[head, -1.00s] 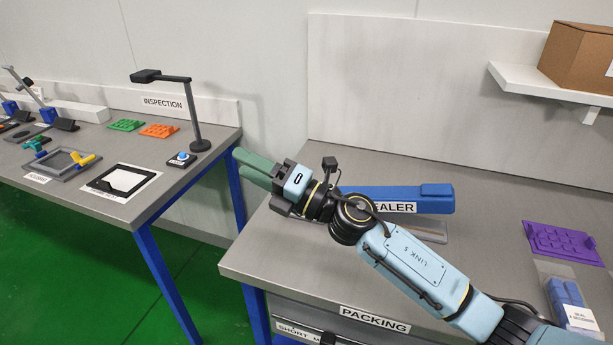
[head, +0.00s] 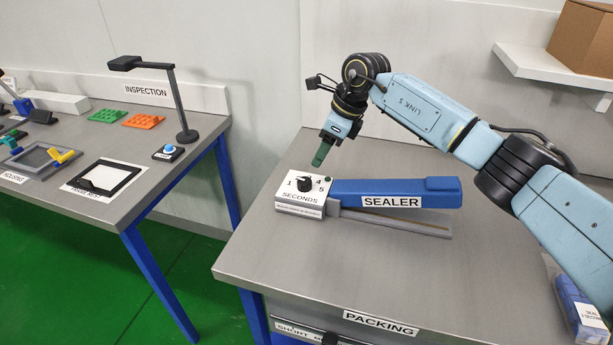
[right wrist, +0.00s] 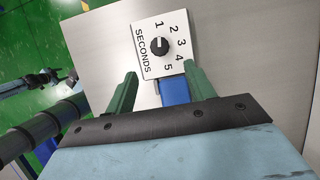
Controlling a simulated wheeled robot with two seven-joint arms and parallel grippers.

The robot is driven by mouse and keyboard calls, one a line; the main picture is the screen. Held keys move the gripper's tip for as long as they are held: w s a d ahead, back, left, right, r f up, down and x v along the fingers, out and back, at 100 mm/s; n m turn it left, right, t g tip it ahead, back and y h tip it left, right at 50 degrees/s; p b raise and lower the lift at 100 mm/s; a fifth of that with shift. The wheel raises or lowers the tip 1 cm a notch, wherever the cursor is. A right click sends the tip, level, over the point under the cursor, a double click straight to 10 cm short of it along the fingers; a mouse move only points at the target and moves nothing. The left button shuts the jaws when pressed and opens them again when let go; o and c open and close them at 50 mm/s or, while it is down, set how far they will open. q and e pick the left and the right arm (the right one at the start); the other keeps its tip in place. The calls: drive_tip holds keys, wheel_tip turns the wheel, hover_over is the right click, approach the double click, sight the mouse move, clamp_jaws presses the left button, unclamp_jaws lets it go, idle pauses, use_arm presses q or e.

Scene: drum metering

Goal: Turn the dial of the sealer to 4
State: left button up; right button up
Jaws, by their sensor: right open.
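The sealer (head: 395,190) stands on the packing table, with a blue arm and a white dial plate marked SECONDS at its left end. The black dial (head: 304,184) sits on that plate; it also shows in the right wrist view (right wrist: 159,46), ringed by the numbers 1 to 5. Its light mark appears to point towards the 1. My right gripper (head: 320,158) points down just above and behind the dial plate. In the right wrist view its green fingers (right wrist: 160,82) are apart and empty, with the dial beyond the tips.
The packing table (head: 300,255) is clear around the sealer's front. A shelf (head: 550,65) with a cardboard box (head: 585,40) hangs at the back right. The inspection table (head: 150,195) stands apart at the left.

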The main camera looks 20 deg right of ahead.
sight(305, 180)
drive_tip(key=x, duration=1)
drive_tip(key=shift+w+a+b, duration=0.1)
drive_tip(key=shift+a+b, duration=0.05)
drive_tip(key=shift+b, duration=0.15)
